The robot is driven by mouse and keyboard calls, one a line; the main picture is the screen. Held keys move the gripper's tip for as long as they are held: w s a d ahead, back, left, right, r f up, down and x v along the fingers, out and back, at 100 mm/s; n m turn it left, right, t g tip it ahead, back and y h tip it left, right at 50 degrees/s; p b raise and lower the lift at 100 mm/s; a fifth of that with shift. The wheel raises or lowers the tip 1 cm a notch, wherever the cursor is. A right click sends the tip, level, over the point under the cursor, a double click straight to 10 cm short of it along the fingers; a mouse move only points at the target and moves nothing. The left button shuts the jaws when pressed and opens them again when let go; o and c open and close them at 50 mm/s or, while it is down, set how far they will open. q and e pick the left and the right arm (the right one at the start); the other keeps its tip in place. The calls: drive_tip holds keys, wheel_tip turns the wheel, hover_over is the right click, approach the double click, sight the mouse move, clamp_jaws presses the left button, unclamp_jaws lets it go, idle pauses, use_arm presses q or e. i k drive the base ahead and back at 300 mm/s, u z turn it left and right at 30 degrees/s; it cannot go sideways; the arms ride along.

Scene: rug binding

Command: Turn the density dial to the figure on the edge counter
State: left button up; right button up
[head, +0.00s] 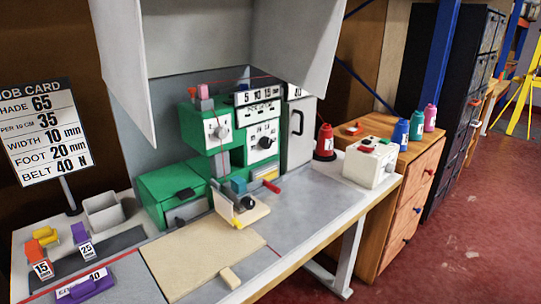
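A green machine (170,194) stands at the back of the grey table. Its right front carries a white panel with a black round dial (265,142) and small markings too fine to read. A white panel on its left head has a grey round knob (221,132). I cannot tell for certain which one is the density dial. Above the black dial is a small lettered plate (263,107), and above that a strip (257,94) with figures that seem to read 5, 10, 15. I cannot single out the edge counter. Neither of my grippers is in view.
A job card (45,133) at left reads 65, 35, 10 mm, 20 mm, 40 N. A tan board (200,255) lies in front of the machine. A white box (371,162) and red cone (325,142) stand at right. Pale panels (297,45) hang above.

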sight(266, 143)
drive_tip(key=k, duration=0.3)
drive_tip(key=z, duration=1.75)
drive_tip(key=i, duration=1.5)
drive_tip(key=u, duration=1.25)
